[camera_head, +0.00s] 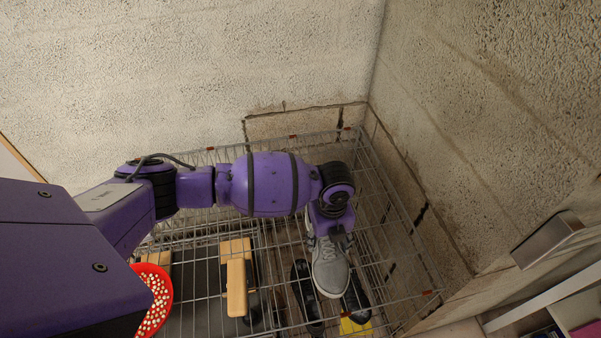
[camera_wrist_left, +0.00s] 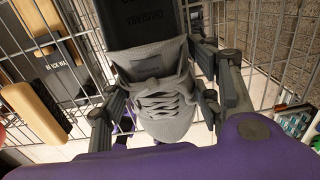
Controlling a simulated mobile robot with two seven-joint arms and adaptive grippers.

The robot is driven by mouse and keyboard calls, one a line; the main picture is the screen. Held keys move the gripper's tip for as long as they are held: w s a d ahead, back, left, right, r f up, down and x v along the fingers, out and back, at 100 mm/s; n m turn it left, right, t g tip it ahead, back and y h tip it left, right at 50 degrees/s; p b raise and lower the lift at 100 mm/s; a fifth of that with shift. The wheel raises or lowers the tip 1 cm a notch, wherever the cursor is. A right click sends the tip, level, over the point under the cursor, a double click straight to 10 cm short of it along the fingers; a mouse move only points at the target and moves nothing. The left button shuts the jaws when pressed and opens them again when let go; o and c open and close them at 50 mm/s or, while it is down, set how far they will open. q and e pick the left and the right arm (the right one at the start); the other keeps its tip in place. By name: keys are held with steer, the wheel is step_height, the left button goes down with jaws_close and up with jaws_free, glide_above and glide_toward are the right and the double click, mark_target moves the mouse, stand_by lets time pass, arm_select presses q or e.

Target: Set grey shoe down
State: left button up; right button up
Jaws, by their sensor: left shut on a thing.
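The grey shoe (camera_head: 329,270) has white laces and a pale sole edge. It is over the right part of the wire rack, toe toward the picture's bottom. My left gripper (camera_head: 331,233) comes down on its rear part and is shut on it. In the left wrist view the shoe (camera_wrist_left: 165,100) sits between the two dark fingers of my left gripper (camera_wrist_left: 163,112), one on each side. I cannot tell whether the sole touches the rack wires. My right gripper is in neither view.
The wire rack (camera_head: 400,262) has raised wire sides. Dark shoes (camera_head: 304,291) show beside and below the grey shoe, with a yellow thing (camera_head: 354,326). A wooden block-like piece (camera_head: 236,287) and a red dotted bowl (camera_head: 157,299) are further left. Rough walls (camera_head: 200,70) close the back and right.

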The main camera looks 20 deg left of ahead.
mark_target(326, 248)
arm_select(q)
steer(key=shift+d+f, duration=0.1)
steer(key=shift+f, duration=1.05)
steer(key=shift+f, duration=0.15)
steer(key=o, duration=1.5)
steer(key=shift+c, duration=0.2)
step_height(326, 248, up, 12)
steer(key=shift+p, duration=0.35)
